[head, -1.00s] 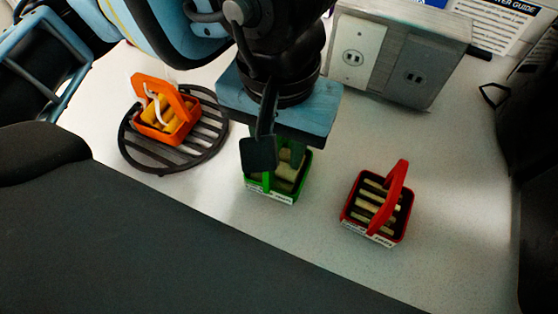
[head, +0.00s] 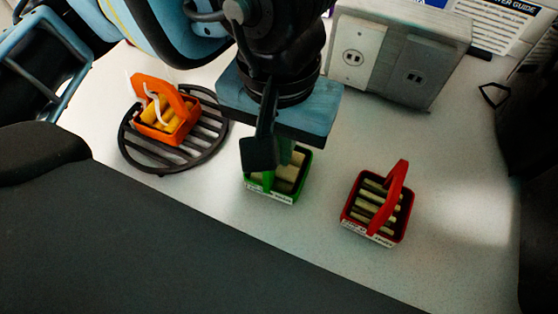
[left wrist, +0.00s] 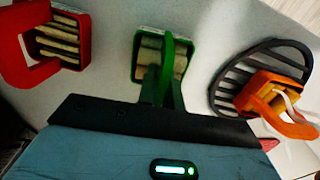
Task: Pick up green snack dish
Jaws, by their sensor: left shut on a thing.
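The green snack dish (head: 287,189) stands on the white table with pale sticks in it and a green handle over it. It also shows at the top middle of the left wrist view (left wrist: 135,68). My left gripper (head: 272,160) comes down from above and is shut on the dish's handle. In the left wrist view the gripper's fingers (left wrist: 162,92) meet at the handle. The gripper hides part of the dish in the head view. My right gripper is not in view.
A red dish (head: 357,221) with sticks stands to the right. An orange dish (head: 150,133) sits on a round black rack (head: 203,150) to the left. A grey outlet box (head: 405,60) stands behind. The table between the green and red dishes is clear.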

